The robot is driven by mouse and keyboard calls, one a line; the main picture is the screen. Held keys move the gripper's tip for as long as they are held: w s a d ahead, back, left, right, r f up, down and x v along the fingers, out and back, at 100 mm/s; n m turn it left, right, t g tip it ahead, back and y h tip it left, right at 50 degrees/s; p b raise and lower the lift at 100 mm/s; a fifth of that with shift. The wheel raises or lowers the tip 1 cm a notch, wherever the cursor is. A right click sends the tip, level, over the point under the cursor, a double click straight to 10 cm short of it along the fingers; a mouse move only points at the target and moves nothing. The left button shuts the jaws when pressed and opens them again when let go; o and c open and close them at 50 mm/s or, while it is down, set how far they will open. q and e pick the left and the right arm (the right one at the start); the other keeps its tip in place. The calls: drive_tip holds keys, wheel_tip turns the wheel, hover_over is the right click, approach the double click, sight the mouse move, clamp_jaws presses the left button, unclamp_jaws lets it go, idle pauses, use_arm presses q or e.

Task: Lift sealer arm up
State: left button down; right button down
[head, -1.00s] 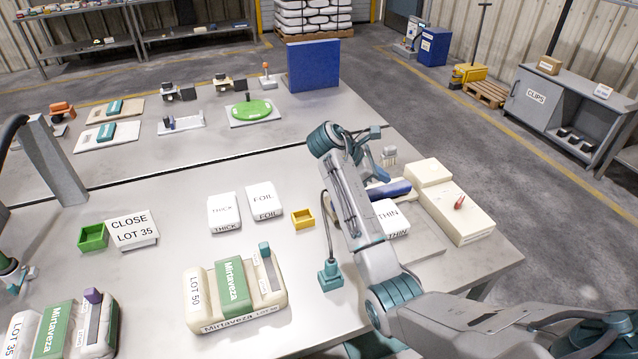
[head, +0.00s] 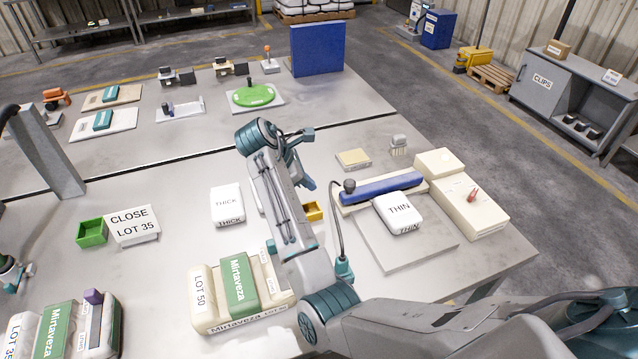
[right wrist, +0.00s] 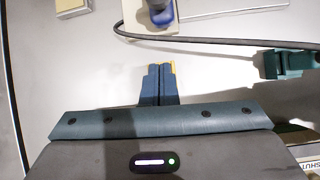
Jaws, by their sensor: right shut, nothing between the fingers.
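The sealer has a beige base and a long blue arm (head: 382,187) with a dark round knob (head: 349,186) at its left end. The knob also shows at the top of the right wrist view (right wrist: 160,14). My right gripper (head: 308,184) is left of the knob, apart from it, and partly hidden by my arm. In the right wrist view its blue fingers (right wrist: 158,82) are together and empty, pointing towards the sealer's knob end. My left gripper is not seen clearly.
A grey plate (head: 410,245) lies in front of the sealer; a beige box (head: 470,205) stands right of it. A black cable runs to a teal block (head: 343,268) near my arm.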

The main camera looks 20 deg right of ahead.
sight(341, 192)
drive_tip(key=p+x, duration=0.1)
drive_tip(key=x, duration=0.8)
drive_tip(key=shift+s+r+p, duration=0.1)
drive_tip(key=shift+p, duration=0.2)
drive_tip(key=shift+s+d+r+p, duration=0.1)
drive_tip(key=shift+d+r+p, duration=0.65)
drive_tip(key=shift+r, duration=0.35)
drive_tip(key=shift+s+d+r, duration=0.1)
drive_tip(key=shift+d+r, duration=0.1)
drive_tip(key=shift+r, duration=0.3)
drive_tip(key=shift+d, duration=0.1)
